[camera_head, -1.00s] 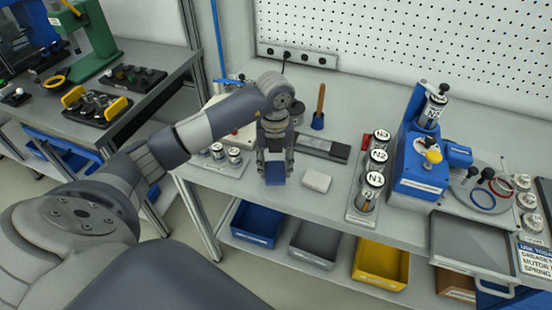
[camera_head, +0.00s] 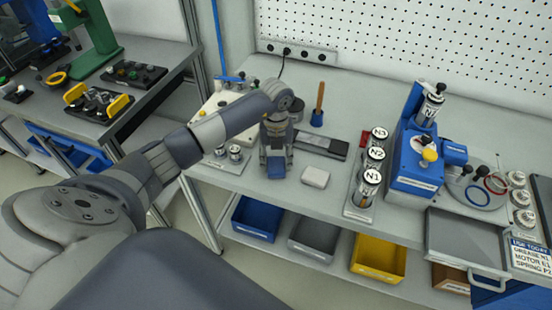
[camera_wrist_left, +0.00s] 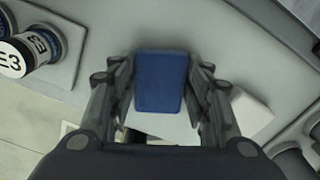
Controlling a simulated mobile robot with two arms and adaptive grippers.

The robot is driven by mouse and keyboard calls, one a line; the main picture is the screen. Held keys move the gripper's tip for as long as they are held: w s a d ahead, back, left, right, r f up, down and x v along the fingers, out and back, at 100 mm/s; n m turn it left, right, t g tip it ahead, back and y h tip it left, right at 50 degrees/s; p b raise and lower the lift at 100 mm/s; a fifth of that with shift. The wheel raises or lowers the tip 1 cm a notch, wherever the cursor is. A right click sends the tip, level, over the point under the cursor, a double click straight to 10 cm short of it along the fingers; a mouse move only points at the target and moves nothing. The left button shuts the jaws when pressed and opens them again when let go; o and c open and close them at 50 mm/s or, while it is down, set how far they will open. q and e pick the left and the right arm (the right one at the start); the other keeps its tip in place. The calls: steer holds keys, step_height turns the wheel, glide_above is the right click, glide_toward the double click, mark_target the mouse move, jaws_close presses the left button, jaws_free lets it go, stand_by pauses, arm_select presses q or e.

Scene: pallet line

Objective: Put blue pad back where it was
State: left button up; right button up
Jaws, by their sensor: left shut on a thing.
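The blue pad (camera_head: 275,168) is a small blue block between the fingers of my left gripper (camera_head: 275,158). In the left wrist view the pad (camera_wrist_left: 160,82) sits between both fingers of the left gripper (camera_wrist_left: 160,95), which is shut on it. The pad is over the front part of the grey workbench (camera_head: 300,207); I cannot tell whether it touches the top. A white block (camera_head: 316,177) lies just right of the pad, apart from it; it also shows in the left wrist view (camera_wrist_left: 250,112). My right gripper is not in view.
A dark flat tray (camera_head: 320,146) lies behind the gripper. A rack of labelled canisters N1, N2, N3 (camera_head: 370,175) stands to the right, beside a blue machine (camera_head: 418,160). Small canisters (camera_head: 234,153) stand to the left. Bins, including a yellow one (camera_head: 378,259), sit below.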

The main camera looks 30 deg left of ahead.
mark_target(276, 162)
arm_select(q)
steer(key=o, duration=0.9)
steer(key=shift+f, duration=0.1)
steer(key=shift+o, duration=0.2)
steer(key=shift+r, duration=0.3)
step_height(276, 162, up, 12)
steer(key=b, duration=0.3)
steer(key=shift+f, duration=0.15)
